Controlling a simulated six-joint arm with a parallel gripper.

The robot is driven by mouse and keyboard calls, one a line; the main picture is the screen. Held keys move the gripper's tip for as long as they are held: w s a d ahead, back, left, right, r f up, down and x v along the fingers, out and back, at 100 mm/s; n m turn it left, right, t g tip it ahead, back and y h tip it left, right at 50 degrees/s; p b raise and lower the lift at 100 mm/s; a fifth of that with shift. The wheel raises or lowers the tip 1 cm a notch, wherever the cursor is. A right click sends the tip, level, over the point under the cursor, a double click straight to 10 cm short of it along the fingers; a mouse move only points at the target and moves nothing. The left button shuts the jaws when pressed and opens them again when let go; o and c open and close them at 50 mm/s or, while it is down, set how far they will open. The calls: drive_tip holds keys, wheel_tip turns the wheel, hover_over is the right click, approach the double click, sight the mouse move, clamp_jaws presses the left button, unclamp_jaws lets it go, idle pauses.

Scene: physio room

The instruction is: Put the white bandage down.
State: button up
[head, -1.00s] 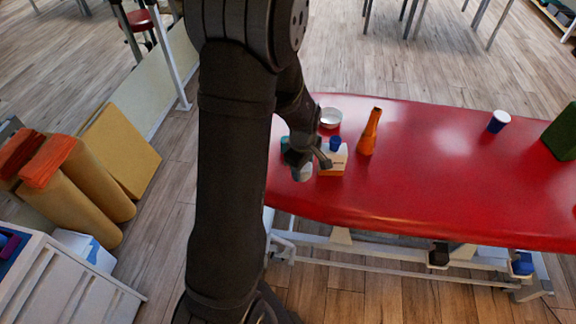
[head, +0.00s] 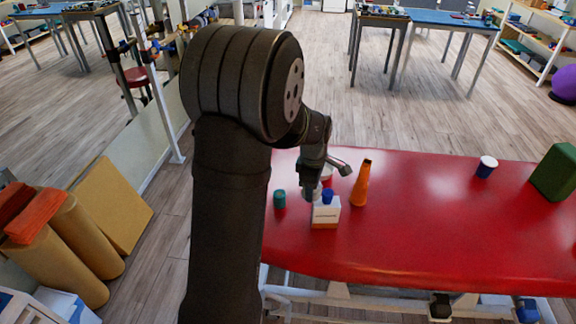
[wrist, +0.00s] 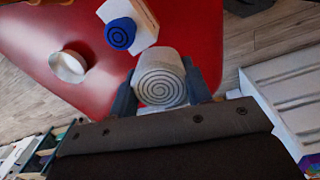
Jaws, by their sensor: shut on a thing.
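The white bandage (wrist: 160,80) is a rolled spiral held between the two fingers of my gripper (wrist: 161,92) in the wrist view. In the head view my gripper (head: 314,184) is over the left part of the red table, just behind a small white and orange box (head: 325,216). There the bandage (head: 309,192) shows only as a pale patch, partly hidden by the gripper. I cannot tell whether it touches the table. A blue roll (wrist: 120,33) sits on the box.
The table's middle is clear.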

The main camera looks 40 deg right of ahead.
drive_tip(key=w+d+n, duration=0.6)
drive_tip(key=w+d, duration=0.3)
drive_tip(key=d, duration=0.1)
drive_tip(key=n, duration=0.9)
hover_over(288, 164)
drive_tip(key=s, duration=0.1)
drive_tip(key=f, duration=1.2)
drive_tip(key=shift+d+f, duration=0.15)
drive_tip(key=shift+d, duration=0.05)
drive_tip(key=shift+w+a+f, duration=0.2)
drive_tip(key=shift+w+f, duration=0.05)
drive_tip(key=shift+w, duration=0.25)
drive_tip(key=shift+f, duration=2)
